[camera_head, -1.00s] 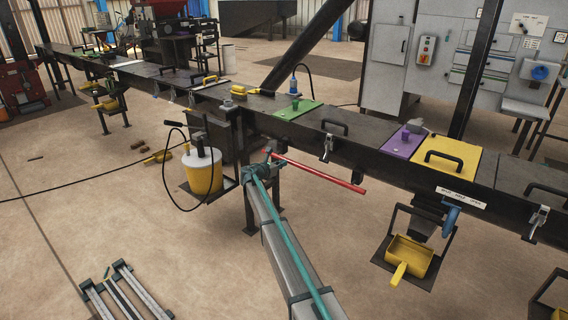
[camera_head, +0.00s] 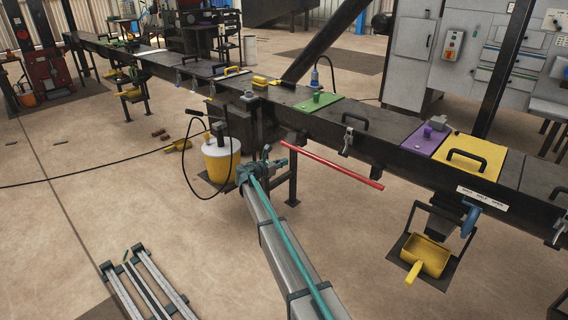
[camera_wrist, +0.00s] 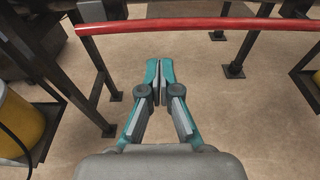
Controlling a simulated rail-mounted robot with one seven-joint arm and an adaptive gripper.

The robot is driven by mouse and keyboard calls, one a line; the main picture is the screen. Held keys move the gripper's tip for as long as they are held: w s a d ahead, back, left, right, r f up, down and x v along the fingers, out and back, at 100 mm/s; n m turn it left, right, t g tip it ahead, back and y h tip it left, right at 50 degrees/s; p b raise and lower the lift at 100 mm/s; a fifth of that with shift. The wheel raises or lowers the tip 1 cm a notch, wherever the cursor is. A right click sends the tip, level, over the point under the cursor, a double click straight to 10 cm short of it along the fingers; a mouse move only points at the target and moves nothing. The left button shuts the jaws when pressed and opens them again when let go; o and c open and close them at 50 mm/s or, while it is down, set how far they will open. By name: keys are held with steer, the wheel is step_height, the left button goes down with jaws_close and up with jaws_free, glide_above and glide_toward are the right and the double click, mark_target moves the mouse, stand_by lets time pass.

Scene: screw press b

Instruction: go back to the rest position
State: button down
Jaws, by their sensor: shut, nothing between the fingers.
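My gripper (camera_head: 272,162) is in front of the long dark bench, near the left end of a red bar (camera_head: 332,164). In the wrist view my gripper (camera_wrist: 160,82) has its two teal and grey fingers together, with nothing between them. The red bar (camera_wrist: 200,25) crosses the top of that view beyond the fingertips, and a gap shows between them. No marker for a rest position shows.
A yellow bucket (camera_head: 221,162) with a hose stands close to the left of my gripper; its side shows in the wrist view (camera_wrist: 20,118). Rails (camera_head: 148,284) lie on the floor, with open floor around.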

steer(key=s+d+f+m+g+y+p, duration=0.1)
steer(key=s+d+f+m+g+y, duration=0.15)
steer(key=s+f+m, duration=0.65)
steer(key=s+d+f+m+g+y+p, duration=0.1)
steer(key=s+d+f+m+g+y, duration=0.2)
steer(key=s+f, duration=1.1)
steer(key=s+d+f+m+g+y+p, duration=0.1)
steer(key=s+f+m+g, duration=0.45)
steer(key=s, duration=1.05)
steer(key=s+f+m+g+y+p, duration=0.1)
steer(key=s+m+g+y+p, duration=0.1)
steer(key=s, duration=2)
steer(key=s+f+m+g+y+p, duration=0.2)
steer(key=s+m, duration=0.5)
steer(key=s, duration=1.5)
steer(key=shift+s+d+f+g+y+p, duration=0.3)
steer(key=shift+s+d+g+y+p, duration=0.25)
steer(key=shift+g+p, duration=0.5)
steer(key=shift+w, duration=0.15)
